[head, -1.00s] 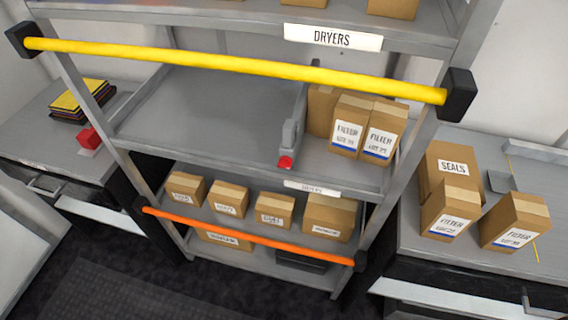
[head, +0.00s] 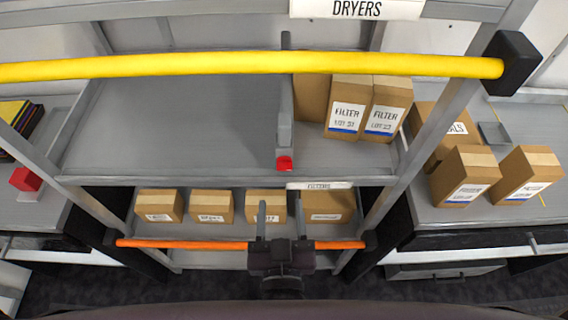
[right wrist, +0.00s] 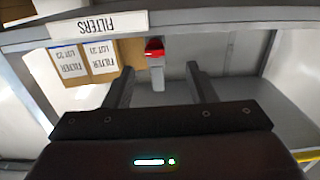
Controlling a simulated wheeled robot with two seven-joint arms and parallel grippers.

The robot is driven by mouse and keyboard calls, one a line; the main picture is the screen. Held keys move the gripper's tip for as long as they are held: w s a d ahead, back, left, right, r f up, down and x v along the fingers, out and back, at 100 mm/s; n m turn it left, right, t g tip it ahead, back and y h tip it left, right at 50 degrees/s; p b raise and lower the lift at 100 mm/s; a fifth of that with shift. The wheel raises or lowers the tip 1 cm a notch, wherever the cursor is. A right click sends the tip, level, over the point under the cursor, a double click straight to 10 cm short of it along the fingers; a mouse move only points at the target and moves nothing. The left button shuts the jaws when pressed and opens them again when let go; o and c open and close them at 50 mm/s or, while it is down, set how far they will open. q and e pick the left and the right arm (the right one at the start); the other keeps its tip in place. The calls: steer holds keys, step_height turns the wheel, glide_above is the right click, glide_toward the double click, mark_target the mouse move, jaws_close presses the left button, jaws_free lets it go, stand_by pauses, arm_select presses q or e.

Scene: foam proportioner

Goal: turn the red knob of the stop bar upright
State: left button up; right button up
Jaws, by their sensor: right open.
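The grey stop bar (head: 285,128) stands on the middle shelf, left of the filter boxes. Its red knob (head: 285,163) is at the bar's front end, near the shelf edge. Which way the knob is turned is too small to tell. My right gripper (head: 281,208) is open and empty, in front of the shelf and below the knob in the head view. In the right wrist view, which is upside down, the red knob (right wrist: 154,47) and bar (right wrist: 157,76) show ahead between the open fingers (right wrist: 160,82), apart from them. My left gripper is not in view.
A yellow bar (head: 230,66) crosses above the middle shelf and an orange bar (head: 190,244) crosses the lower one. Filter boxes (head: 347,107) stand close right of the stop bar. The shelf (head: 180,130) to its left is bare. A red block (head: 25,179) sits far left.

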mark_target(285, 169)
steer(key=w, duration=0.2)
steer(key=w+p, duration=0.1)
steer(key=w, duration=0.1)
steer(key=w+r, duration=0.1)
steer(key=w, duration=0.2)
steer(key=shift+d+p, duration=0.35)
steer(key=shift+p, duration=0.05)
steer(key=shift+w, duration=0.35)
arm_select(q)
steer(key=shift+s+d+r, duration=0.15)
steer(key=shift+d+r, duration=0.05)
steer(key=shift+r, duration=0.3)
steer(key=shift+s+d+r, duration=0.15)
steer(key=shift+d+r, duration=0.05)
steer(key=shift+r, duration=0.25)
